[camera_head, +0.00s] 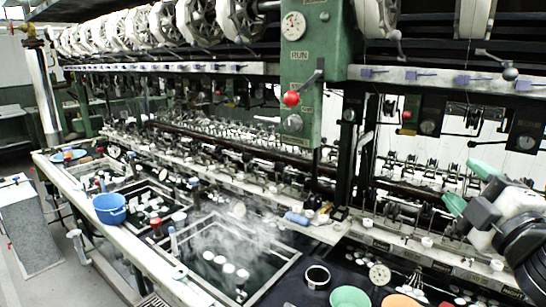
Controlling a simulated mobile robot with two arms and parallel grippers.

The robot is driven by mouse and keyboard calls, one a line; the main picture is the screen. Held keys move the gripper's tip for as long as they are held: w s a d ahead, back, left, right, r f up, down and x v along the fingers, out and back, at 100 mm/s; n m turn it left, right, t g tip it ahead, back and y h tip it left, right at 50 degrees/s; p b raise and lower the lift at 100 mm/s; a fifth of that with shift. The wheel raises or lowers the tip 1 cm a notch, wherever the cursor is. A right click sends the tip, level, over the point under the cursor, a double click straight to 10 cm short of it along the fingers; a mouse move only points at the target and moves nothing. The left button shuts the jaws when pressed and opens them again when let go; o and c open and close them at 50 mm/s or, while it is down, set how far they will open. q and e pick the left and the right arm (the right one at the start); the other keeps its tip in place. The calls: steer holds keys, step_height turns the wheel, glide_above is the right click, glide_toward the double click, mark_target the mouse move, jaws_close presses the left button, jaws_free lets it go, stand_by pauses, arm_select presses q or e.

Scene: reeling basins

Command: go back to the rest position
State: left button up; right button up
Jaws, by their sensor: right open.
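My right gripper (459,181) comes in from the right edge. Its two green fingers are spread apart, pointing left, with nothing between them. It appears in front of the right part of the reeling machine, above the front ledge; its exact distance from the machine is hard to tell. My left gripper is not in view.
A steaming dark basin (290,262) with white floating pieces lies at the centre front. A blue bucket (109,210) is on the left rim. A green bowl (350,297) and a black ring-shaped container (317,277) are at the bottom.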

steer(key=s+a+f+m+g+h, duration=0.1)
steer(key=a+f+m+g, duration=0.2)
steer(key=f, duration=1)
steer(key=s+a+f+m+g+h, duration=0.15)
steer(key=f+m+g, duration=0.3)
steer(key=f, duration=0.75)
steer(key=s+a+f+m+g, duration=0.2)
steer(key=s+f+m+g, duration=0.25)
steer(key=s+f, duration=0.55)
steer(key=s+a+f+m+g, duration=0.3)
steer(key=s+f+g, duration=0.2)
steer(key=s+f, duration=0.5)
step_height(320, 180, down, 20)
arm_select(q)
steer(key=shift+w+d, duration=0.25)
arm_select(e)
steer(key=s+d+f+g, duration=0.2)
steer(key=s+d+f, duration=0.1)
steer(key=s+f, duration=1.4)
step_height(320, 180, down, 4)
steer(key=shift+s+r+n, duration=0.25)
steer(key=shift+s+n, duration=0.15)
